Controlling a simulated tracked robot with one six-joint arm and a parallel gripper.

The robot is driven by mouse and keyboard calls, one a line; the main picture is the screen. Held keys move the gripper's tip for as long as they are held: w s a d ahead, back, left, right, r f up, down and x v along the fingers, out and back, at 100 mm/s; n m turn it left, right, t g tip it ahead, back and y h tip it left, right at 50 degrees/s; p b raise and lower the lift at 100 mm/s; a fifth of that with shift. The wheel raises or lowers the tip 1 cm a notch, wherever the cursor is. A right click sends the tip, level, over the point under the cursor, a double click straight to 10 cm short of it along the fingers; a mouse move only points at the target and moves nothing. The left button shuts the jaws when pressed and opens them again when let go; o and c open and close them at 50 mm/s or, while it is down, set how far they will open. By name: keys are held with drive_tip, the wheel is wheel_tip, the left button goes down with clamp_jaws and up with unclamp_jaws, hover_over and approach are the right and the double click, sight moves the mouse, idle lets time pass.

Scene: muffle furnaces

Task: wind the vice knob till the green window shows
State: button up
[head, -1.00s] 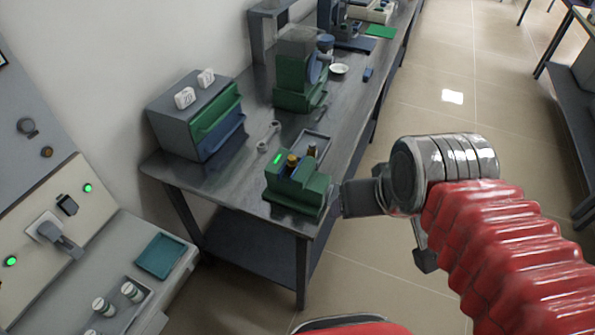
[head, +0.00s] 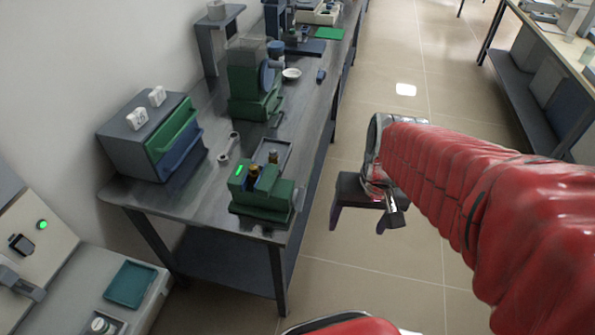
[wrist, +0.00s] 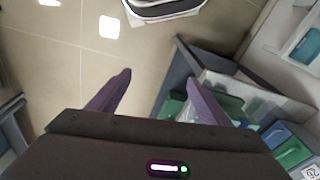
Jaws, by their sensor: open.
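The green vice (head: 262,205) stands on the near corner of the steel bench. A bright green window (head: 239,170) is lit on its top left. I cannot make out the winding knob clearly in the head view. My gripper (head: 356,228) hangs open and empty over the floor, right of the vice and clear of it. In the wrist view my open gripper (wrist: 160,76) has nothing between its fingertips but floor and bench edge.
The bench (head: 208,185) also holds a drawer cabinet (head: 130,150), a wrench (head: 229,149), a small tray (head: 268,153) and a green machine (head: 250,85). A panel with a green lamp (head: 42,224) stands at left. The floor (head: 395,290) right of the bench is open.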

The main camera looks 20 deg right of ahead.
sight(299, 199)
wheel_tip(299, 199, down, 16)
drive_tip(key=w+d+m+g+y, duration=0.1)
drive_tip(key=d+m+y, duration=0.2)
drive_tip(key=m+y, duration=0.75)
drive_tip(key=w+d+m+t+y, duration=0.1)
drive_tip(key=w+d+t+y, duration=0.1)
drive_tip(key=w+t, duration=0.2)
drive_tip(key=w+d+r+m+t+y, duration=0.1)
drive_tip(key=w+d+t+y, duration=0.1)
drive_tip(key=w, duration=0.4)
drive_tip(key=t+y, duration=0.1)
drive_tip(key=t, duration=0.1)
drive_tip(key=shift+w+r+m+t, duration=0.25)
drive_tip(key=shift+r+m+t, duration=0.05)
drive_tip(key=shift+m, duration=0.05)
drive_tip(key=x, duration=1.3)
drive_tip(key=shift+w+a, duration=0.15)
drive_tip(key=shift+a, duration=0.1)
